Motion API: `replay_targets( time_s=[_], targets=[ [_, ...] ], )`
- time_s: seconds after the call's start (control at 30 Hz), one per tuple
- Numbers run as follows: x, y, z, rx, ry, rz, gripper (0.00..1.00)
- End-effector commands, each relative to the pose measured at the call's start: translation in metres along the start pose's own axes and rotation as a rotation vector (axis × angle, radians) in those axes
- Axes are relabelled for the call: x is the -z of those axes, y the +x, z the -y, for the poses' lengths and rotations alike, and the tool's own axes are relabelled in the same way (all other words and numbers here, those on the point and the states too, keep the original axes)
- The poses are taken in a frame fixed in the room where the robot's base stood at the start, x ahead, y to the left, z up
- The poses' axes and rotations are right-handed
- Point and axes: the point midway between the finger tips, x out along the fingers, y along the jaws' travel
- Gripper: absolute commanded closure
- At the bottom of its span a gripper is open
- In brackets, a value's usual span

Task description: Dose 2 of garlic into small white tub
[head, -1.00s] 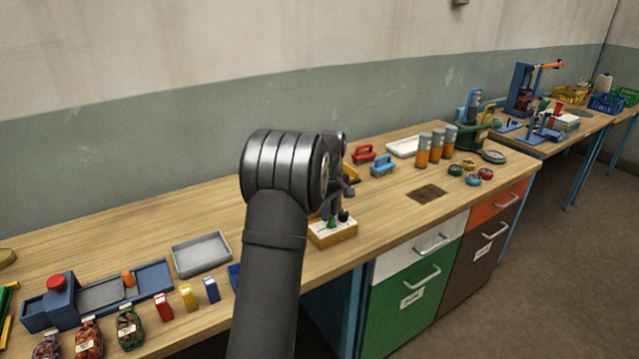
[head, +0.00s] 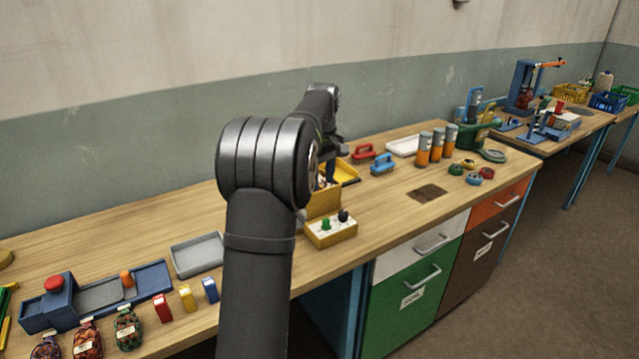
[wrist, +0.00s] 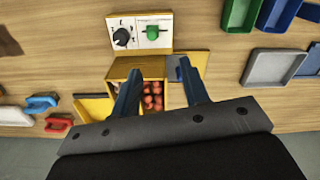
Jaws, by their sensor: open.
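My gripper (wrist: 160,88) is open, with its two blue fingers apart over a yellow box in the wrist view. The yellow box (wrist: 122,68) holds several reddish round lumps (wrist: 152,96), seen between the fingers; nothing shows held. I cannot tell whether the lumps are garlic. Joined or close to the box is a white-topped panel (wrist: 140,22) with a black knob (wrist: 121,37) and a green switch (wrist: 153,33); the panel also shows in the head view (head: 329,232). My arm hides part of the box there. I cannot pick out a small white tub for certain.
A white tray (head: 404,146) lies at the back, with red (head: 363,152) and blue (head: 383,164) handled tools nearby. Orange-and-grey cylinders (head: 437,145) stand right of them. A grey tray (head: 197,254) and bagged goods (head: 128,326) are at left. The bench front right of the panel is fairly clear.

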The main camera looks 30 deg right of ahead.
Motion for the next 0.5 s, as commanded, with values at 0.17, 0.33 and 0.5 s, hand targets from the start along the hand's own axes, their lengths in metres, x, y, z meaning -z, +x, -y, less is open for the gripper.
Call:
replay_targets(
  time_s=[0.17,0.33,0.5],
  targets=[
    [0.000,-0.030,-0.001,-0.003,0.000,-0.002,0.59],
    [-0.006,-0.036,0.006,-0.029,0.026,-0.037,0.59],
    [-0.013,-0.036,0.014,-0.069,0.064,-0.089,0.59]
  ],
)
